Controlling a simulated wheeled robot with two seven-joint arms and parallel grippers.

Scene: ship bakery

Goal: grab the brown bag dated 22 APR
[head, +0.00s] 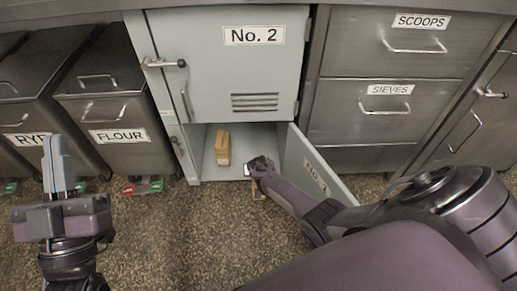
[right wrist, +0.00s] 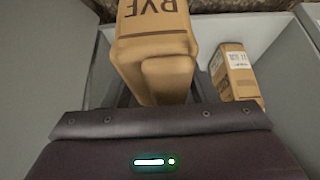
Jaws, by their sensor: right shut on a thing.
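My right gripper (head: 262,166) reaches down at the open lower compartment of the pale green locker (head: 205,150). In the right wrist view it is shut on a brown bag (right wrist: 152,45) with dark letters, upside down, that look like RYE. No date shows on this bag. In the head view it is mostly hidden by the gripper. A second brown bag (head: 222,148) stands in the compartment, left of the gripper and apart from it. It also shows in the right wrist view (right wrist: 236,80), with a small white label too small to read. My left gripper (head: 57,150) is shut and empty.
The lower locker door (head: 305,165) stands open to the right, close to my right arm. The upper door No. 2 (head: 240,65) is shut. Bins marked RYE (head: 22,105) and FLOUR (head: 105,105) stand left; steel drawers (head: 390,70) stand right.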

